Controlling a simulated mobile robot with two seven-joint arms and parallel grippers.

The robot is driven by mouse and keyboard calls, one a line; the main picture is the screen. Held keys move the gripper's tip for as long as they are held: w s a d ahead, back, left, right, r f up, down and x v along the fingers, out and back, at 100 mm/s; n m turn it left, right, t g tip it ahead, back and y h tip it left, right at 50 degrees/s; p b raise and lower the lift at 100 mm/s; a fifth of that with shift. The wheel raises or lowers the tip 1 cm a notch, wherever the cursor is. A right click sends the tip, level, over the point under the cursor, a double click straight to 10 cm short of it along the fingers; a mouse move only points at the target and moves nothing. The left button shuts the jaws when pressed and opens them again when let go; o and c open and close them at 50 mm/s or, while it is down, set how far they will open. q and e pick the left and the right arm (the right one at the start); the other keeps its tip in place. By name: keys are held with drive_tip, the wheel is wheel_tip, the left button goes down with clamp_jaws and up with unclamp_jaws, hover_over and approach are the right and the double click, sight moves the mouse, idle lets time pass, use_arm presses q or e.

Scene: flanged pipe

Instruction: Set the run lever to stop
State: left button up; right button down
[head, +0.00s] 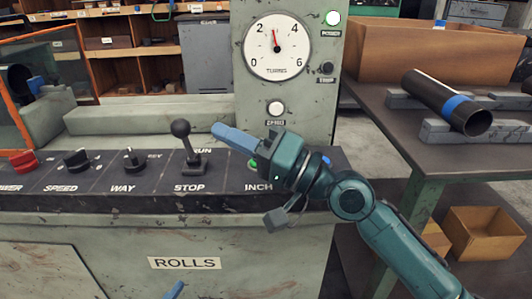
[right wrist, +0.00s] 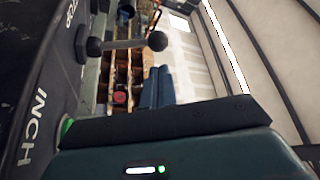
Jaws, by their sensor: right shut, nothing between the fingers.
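The run lever (head: 187,143) is a dark stick with a round black knob, standing up from a small base on the black panel. RUN is printed behind it and STOP in front. Its knob is left of and above its base in the head view; I cannot tell exactly which way it is set. It also shows in the right wrist view (right wrist: 125,43). My right gripper (head: 220,130) is shut and empty, its blue fingers a little right of the knob with a visible gap. Those fingers show in the right wrist view (right wrist: 157,88). Only a blue tip of my left gripper (head: 175,291) shows, at the bottom edge.
The way knob (head: 131,161), speed knob (head: 76,161) and red power knob (head: 23,162) line the panel to the left. A green inch button (head: 253,163) is partly behind my right gripper. The gauge column (head: 290,110) rises behind. A table with a pipe (head: 446,102) stands at right.

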use_arm(q)
drive_tip(key=shift+s+d+m+t+h+b, duration=0.25)
drive_tip(key=shift+d+m+t+h+b, duration=0.4)
drive_tip(key=shift+h+b, duration=0.35)
use_arm(e)
drive_tip(key=v, duration=0.7)
drive_tip(key=shift+d, duration=0.25)
use_arm(q)
drive_tip(key=shift+a, duration=0.1)
use_arm(e)
drive_tip(key=shift+s, duration=0.1)
